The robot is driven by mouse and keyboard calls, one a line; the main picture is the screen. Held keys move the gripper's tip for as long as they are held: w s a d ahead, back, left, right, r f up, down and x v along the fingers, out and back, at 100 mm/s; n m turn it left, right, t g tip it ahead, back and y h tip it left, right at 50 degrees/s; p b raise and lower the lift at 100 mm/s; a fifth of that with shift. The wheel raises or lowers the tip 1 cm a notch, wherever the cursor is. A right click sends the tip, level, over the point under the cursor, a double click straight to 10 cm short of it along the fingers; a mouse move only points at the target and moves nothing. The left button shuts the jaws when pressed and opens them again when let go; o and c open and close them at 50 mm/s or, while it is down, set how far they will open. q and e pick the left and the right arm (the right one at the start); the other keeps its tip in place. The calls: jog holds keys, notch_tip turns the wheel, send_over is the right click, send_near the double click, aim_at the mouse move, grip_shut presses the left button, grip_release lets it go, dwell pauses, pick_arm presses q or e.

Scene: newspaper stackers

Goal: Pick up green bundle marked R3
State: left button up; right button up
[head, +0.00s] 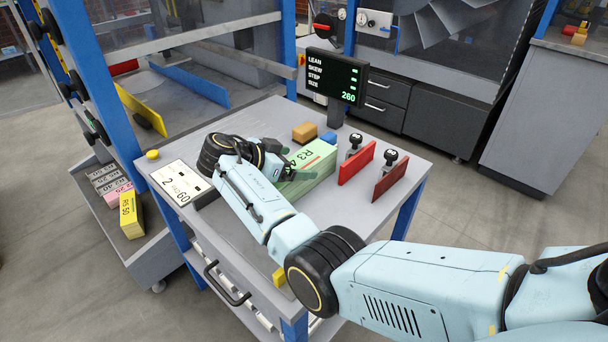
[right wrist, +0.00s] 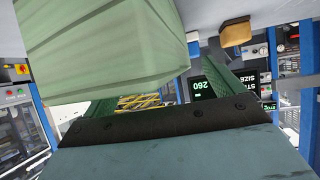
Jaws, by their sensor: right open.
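The green bundle marked R3 (head: 318,160) lies on the grey worktable, its label on the top face. In the right wrist view the pale green bundle (right wrist: 110,45) fills the upper left, close to the right gripper (right wrist: 165,92). It hides part of the left finger, while the right finger stands clear of it. I cannot tell whether the bundle touches either finger. My left gripper is not in view.
The worktable (head: 250,122) also holds a tan block (head: 305,132), a blue block (head: 328,138), two red plates (head: 357,163) with black knobs, and a white number display (head: 180,184). A screen (head: 336,78) stands at the back. A yellow bundle (head: 131,214) sits on a lower shelf at left.

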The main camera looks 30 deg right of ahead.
jog(key=shift+d+f, duration=0.15)
jog(key=shift+d, duration=0.2)
jog(key=c, duration=1.9)
jog(key=shift+c, duration=0.4)
